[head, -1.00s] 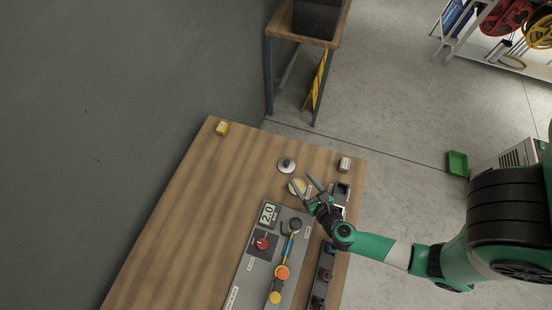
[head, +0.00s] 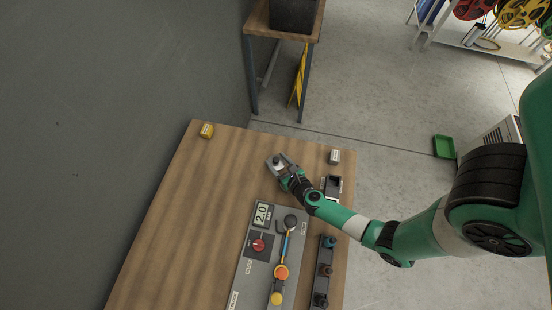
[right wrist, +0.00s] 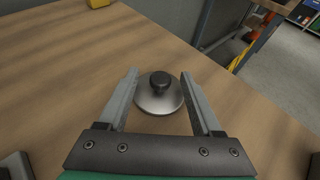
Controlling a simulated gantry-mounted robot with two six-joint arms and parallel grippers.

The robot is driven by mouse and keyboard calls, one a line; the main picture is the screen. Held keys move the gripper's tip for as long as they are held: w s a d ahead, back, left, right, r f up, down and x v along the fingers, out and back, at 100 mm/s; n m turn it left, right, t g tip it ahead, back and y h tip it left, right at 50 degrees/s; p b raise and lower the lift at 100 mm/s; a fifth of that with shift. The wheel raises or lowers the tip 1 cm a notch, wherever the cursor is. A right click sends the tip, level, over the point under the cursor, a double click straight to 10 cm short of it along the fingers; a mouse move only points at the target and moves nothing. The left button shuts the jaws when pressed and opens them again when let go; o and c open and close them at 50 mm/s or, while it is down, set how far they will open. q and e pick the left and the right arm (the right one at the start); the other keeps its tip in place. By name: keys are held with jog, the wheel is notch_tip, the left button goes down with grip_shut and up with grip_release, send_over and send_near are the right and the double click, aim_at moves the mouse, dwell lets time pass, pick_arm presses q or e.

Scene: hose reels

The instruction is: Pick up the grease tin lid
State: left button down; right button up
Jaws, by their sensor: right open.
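The grease tin lid is a round silver disc with a black knob. In the right wrist view the lid (right wrist: 157,102) lies on the wooden table between the two fingers of my right gripper (right wrist: 158,73). The fingers are open, one on each side of the lid, and hold nothing. In the head view my right gripper (head: 277,158) is over the lid (head: 276,163) and partly covers it. The open tin is hidden under my right arm in the head view. My left gripper is not in view.
A yellow block (head: 206,131) is at the far left corner and a small grey box (head: 335,156) at the right. The table's left side is clear.

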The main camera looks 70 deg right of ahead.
jog(key=shift+w+d+f, duration=0.25)
jog(key=shift+w+d, duration=0.1)
jog(key=shift+w, duration=0.1)
jog(key=shift+c, duration=0.4)
grip_shut()
jog(key=shift+r, duration=0.15)
